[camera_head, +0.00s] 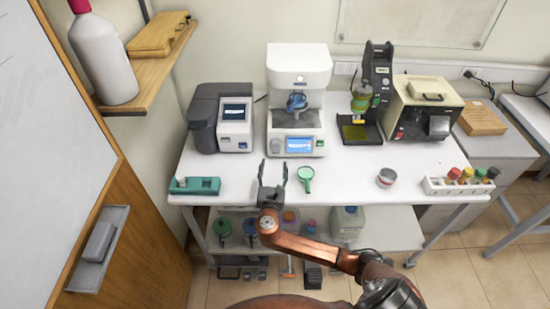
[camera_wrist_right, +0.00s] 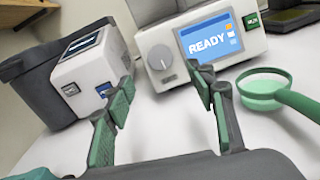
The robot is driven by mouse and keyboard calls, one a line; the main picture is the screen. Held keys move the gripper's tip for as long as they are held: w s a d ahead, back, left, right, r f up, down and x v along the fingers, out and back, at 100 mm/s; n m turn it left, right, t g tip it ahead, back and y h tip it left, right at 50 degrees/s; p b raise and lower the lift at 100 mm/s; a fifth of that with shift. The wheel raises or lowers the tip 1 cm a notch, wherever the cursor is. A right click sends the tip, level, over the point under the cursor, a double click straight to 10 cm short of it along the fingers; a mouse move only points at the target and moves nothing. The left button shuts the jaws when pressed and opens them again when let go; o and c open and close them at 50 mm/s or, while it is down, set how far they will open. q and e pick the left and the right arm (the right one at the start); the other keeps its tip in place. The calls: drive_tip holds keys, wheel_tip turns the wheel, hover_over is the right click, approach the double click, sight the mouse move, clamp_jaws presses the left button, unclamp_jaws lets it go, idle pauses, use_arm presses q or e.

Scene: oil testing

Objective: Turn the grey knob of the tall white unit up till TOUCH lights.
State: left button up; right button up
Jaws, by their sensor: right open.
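The tall white unit (camera_head: 299,75) stands at the back middle of the white table. Its grey knob (camera_wrist_right: 160,57) is at the lower left of its front, left of a blue screen (camera_wrist_right: 208,38) that reads READY in the right wrist view. The knob also shows small in the head view (camera_head: 277,146). My right gripper (camera_head: 273,168) is open and empty at the table's front edge, in front of the unit. In the wrist view its fingers (camera_wrist_right: 163,88) are spread, with the knob beyond and between them, not touched. My left gripper is not in view.
A small jar (camera_head: 386,178) and a rack (camera_head: 459,186) sit at right front.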

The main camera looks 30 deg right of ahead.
drive_tip(key=shift+v, duration=1.2)
idle(0.4)
